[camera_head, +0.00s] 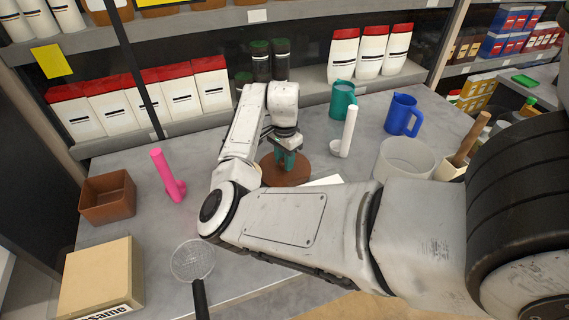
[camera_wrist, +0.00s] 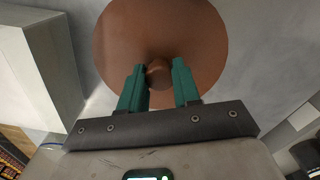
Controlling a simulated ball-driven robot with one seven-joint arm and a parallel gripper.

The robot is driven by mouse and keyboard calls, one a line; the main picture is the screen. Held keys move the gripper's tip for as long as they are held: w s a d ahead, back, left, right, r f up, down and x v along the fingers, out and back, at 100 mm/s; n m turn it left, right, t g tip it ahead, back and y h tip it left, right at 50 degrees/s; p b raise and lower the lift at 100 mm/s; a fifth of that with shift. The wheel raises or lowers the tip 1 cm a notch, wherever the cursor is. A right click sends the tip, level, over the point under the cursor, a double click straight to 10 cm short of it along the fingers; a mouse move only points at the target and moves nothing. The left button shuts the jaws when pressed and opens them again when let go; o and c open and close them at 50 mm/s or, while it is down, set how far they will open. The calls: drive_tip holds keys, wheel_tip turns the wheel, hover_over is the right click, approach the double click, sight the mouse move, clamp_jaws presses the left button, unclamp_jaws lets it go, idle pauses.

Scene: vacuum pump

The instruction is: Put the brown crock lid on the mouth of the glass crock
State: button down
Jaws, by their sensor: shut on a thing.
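The brown crock lid (camera_head: 272,173) is a round disc with a small knob, near the middle of the counter in the head view. It also fills the upper middle of the wrist view (camera_wrist: 205,40). My gripper (camera_head: 288,160) points down at the lid's centre, with its green fingers shut on the knob; they also show in the wrist view (camera_wrist: 160,82). I cannot tell whether the lid touches the counter. The glass crock (camera_head: 405,158) stands to the right of the lid, behind my arm, with its round mouth open upward. My arm hides its lower front.
At left are a pink object (camera_head: 167,174), a brown bin (camera_head: 106,197), a box (camera_head: 102,275) and a strainer (camera_head: 193,261). Shelves line the back.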

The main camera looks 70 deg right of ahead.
wheel_tip(320, 180, up, 2)
drive_tip(key=shift+r+b, duration=0.1)
drive_tip(key=shift+b, duration=0.3)
drive_tip(key=w+d+b, duration=0.2)
drive_tip(key=w+d, duration=0.1)
drive_tip(key=d, duration=0.1)
drive_tip(key=w+d+b, duration=0.2)
drive_tip(key=w+d, duration=0.2)
drive_tip(key=w+d+b, duration=0.2)
drive_tip(key=w+d, duration=0.1)
drive_tip(key=d, duration=0.1)
drive_tip(key=shift+w, duration=0.2)
drive_tip(key=shift+w+d+b, duration=0.55)
drive_tip(key=shift+d+b, duration=0.05)
drive_tip(key=shift+b, duration=0.15)
drive_tip(key=shift+w+d, duration=0.1)
drive_tip(key=shift+d, duration=0.15)
drive_tip(key=shift+r, duration=0.1)
